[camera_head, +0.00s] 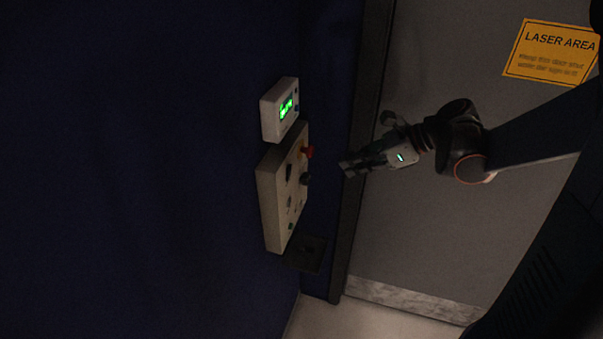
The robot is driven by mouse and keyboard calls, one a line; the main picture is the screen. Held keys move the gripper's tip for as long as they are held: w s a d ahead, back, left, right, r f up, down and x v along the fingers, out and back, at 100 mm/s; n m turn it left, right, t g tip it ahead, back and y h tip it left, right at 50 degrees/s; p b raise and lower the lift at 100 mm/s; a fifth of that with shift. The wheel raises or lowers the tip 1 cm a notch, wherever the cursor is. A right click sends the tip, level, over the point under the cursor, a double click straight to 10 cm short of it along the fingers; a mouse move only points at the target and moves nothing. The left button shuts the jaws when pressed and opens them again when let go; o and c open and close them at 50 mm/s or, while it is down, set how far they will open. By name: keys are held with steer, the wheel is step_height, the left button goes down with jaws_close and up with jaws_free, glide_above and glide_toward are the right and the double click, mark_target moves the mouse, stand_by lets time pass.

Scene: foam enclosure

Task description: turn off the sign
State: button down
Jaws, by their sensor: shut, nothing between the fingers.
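A beige control box (268,205) is fixed to the dark blue wall. Its face carries a red button (308,152), dark knobs (304,178) and a small green button or lamp (291,226) low down. Above it is a smaller pale box (270,117) with a lit green display (286,108); its text is too small to read. I cannot tell which control belongs to the sign. My gripper (347,168) is shut and empty, pointing left. In the picture it is a short way right of the red button and upper knob, apparently apart from the panel.
A grey door (430,220) with a dark frame stands behind my arm. A yellow "LASER AREA" notice (550,52) is on it at upper right. A dark plate (306,253) sits below the control box. Pale floor (345,318) shows at the bottom.

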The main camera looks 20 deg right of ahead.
glide_toward(289, 176)
steer(key=shift+d+f+b+x, duration=0.15)
steer(key=shift+x, duration=0.75)
steer(key=shift+d+f+b+x, duration=0.1)
steer(key=shift+f+x, duration=0.05)
steer(key=shift+x, duration=0.75)
steer(key=shift+d+f+b+x, duration=0.1)
steer(key=shift+d+b+x, duration=0.05)
steer(key=shift+x, duration=0.75)
steer(key=shift+w+a+r, duration=0.2)
steer(key=shift+w+a, duration=0.05)
steer(key=shift+a, duration=0.1)
